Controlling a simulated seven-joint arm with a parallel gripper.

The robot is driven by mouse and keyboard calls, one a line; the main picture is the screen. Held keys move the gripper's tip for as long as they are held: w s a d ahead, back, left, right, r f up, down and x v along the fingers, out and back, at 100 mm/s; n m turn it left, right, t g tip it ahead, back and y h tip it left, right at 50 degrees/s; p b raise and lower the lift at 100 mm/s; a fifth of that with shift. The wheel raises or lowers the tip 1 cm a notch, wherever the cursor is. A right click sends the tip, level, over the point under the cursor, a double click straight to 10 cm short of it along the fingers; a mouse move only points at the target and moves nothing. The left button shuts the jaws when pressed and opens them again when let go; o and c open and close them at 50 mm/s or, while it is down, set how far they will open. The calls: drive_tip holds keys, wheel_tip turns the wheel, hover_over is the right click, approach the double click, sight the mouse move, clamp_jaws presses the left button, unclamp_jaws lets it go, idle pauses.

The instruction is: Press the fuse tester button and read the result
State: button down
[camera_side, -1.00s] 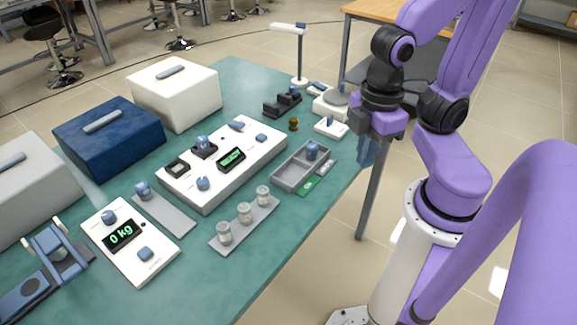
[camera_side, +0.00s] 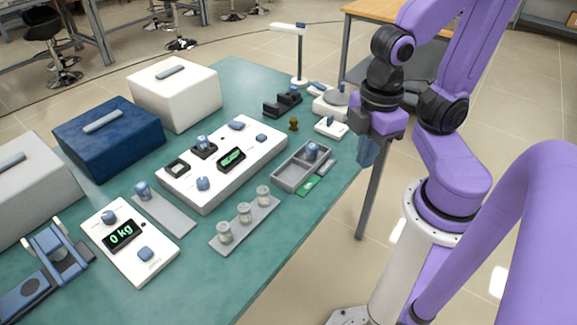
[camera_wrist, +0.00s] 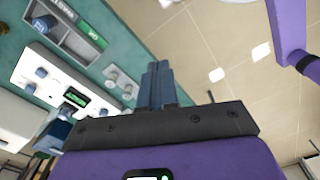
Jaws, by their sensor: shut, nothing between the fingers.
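A long white console (camera_side: 215,185) with a small green-lit display (camera_side: 231,159), blue knobs or buttons and dark sockets stands mid-table. It looks like the fuse tester, but its label is not readable. A blue round knob or button (camera_side: 203,184) sits near its front left, and a blue one (camera_side: 261,138) lies right of the display. The console also shows at the left of the wrist view (camera_wrist: 50,83), its display text too small to read. My gripper (camera_side: 367,154) is shut and empty, pointing down beyond the table's right edge, apart from the console. Its blue fingers meet in the wrist view (camera_wrist: 157,86).
A grey tray (camera_side: 290,178) with a green card (camera_side: 308,186) lies between console and gripper. A rack of jars (camera_side: 243,224), a "0 kg" scale (camera_side: 132,255), a desk lamp (camera_side: 300,55) and three furnace-like boxes, including a blue one (camera_side: 110,140), share the table. The front right tabletop is clear.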

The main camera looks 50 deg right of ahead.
idle(0.8)
drive_tip(key=w+a+f+m+t+y, duration=0.1)
drive_tip(key=w+m, duration=0.2)
drive_tip(key=w, duration=0.2)
drive_tip(key=w+a+f+m+t, duration=0.1)
drive_tip(key=w+a+m, duration=0.1)
drive_tip(key=w, duration=0.3)
drive_tip(key=m+t, duration=0.7)
drive_tip(key=m, duration=0.9)
hover_over(264, 136)
wheel_tip(264, 136, down, 6)
drive_tip(key=shift+r, duration=0.15)
drive_tip(key=shift+n, duration=0.3)
drive_tip(key=shift+f, duration=4.4)
drive_tip(key=shift+f, duration=0.1)
